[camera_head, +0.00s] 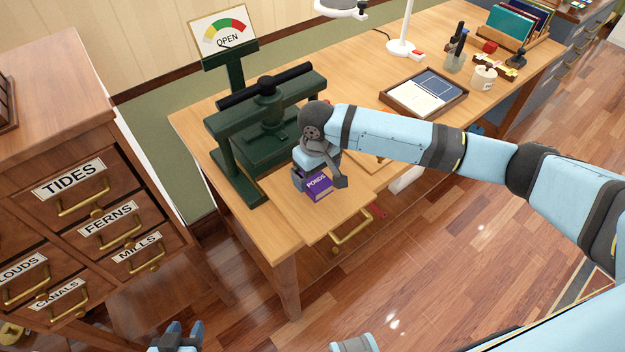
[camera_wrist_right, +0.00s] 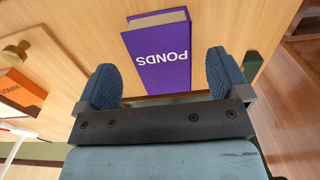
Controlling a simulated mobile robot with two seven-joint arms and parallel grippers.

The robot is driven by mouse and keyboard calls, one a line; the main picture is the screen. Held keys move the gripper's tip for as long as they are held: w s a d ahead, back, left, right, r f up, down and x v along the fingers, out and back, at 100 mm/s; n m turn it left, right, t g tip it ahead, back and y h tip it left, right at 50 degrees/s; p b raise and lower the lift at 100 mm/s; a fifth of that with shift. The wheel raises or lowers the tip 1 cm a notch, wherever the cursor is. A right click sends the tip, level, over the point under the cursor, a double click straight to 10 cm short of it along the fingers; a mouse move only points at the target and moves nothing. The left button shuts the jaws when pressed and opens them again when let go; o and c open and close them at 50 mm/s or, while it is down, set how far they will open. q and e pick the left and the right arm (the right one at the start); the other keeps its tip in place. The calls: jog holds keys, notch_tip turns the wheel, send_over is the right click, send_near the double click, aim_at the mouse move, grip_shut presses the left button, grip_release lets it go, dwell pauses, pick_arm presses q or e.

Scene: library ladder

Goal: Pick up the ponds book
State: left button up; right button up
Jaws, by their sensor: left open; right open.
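The purple ponds book (camera_head: 319,186) is at the front left of the wooden desk, by the green press. In the right wrist view the ponds book (camera_wrist_right: 160,58) shows its purple cover with white lettering and a pale page edge. My right gripper (camera_head: 322,180) is over the book in the head view and hides part of it. In the right wrist view my right gripper (camera_wrist_right: 163,72) is open, with one blue finger on each side of the book's near end. I cannot tell whether they touch it. My left gripper (camera_head: 178,338) is open and empty at the bottom edge.
The green press (camera_head: 265,135) stands just behind the book, below an OPEN dial sign (camera_head: 222,32). A labelled drawer cabinet (camera_head: 85,190) is on the left. A tray (camera_head: 425,95) lies further along the desk. An orange book (camera_wrist_right: 20,92) shows in the right wrist view.

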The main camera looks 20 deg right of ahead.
aim_at(316, 180)
notch_tip(316, 180, down, 3)
jog(key=shift+a+f, duration=0.1)
jog(key=shift+c, duration=0.4)
jog(key=c, duration=1)
